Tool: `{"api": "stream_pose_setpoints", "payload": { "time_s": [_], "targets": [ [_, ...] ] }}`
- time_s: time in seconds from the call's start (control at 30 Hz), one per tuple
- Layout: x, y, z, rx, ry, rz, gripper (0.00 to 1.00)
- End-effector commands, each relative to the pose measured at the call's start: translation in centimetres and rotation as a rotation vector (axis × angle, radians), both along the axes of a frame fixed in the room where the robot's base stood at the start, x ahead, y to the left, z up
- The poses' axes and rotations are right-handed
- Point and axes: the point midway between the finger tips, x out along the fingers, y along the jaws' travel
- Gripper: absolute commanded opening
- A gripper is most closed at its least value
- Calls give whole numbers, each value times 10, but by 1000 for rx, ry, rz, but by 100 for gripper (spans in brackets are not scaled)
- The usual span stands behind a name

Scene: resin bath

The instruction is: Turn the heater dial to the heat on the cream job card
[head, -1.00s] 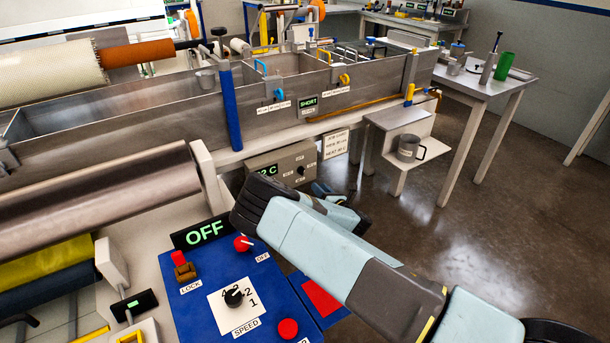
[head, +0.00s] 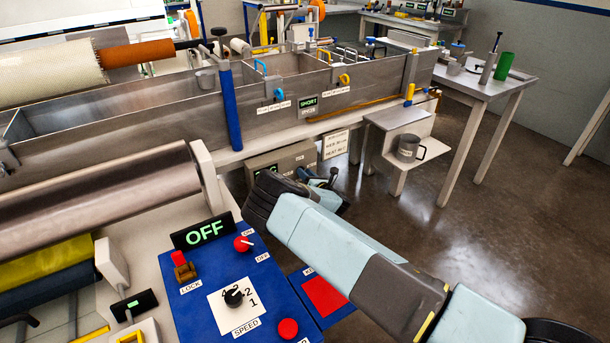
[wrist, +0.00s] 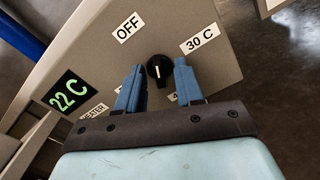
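The grey heater box (head: 290,155) is under the bath, partly hidden by my arm in the head view. In the wrist view, its face shows a black dial (wrist: 159,71), a green display (wrist: 68,96) reading 22 C, and labels OFF (wrist: 128,28) and 30 C (wrist: 200,40). Two lower labels are partly covered by my fingers. My gripper (wrist: 158,77) is open, one blue finger on each side of the dial; contact cannot be told. A cream job card (head: 335,144) hangs right of the box; its text is too small to read surely.
The steel bath (head: 130,115) runs above the heater box. A shelf with a grey mug (head: 410,148) stands to the right. A blue control panel (head: 200,318) with an OFF display (head: 205,232) is nearer.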

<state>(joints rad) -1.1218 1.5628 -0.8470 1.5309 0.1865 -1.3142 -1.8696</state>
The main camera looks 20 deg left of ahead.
Motion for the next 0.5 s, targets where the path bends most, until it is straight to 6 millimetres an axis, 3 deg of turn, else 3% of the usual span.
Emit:
{"api": "stream_pose_setpoints", "payload": {
  "time_s": [0.07, 0.43, 0.5],
  "targets": [
    [0, 0, 0, 0, 0, 0, 36],
    [0, 0, 0, 0, 0, 0, 2],
    [0, 0, 0, 0, 0, 0, 0]
  ]
}}
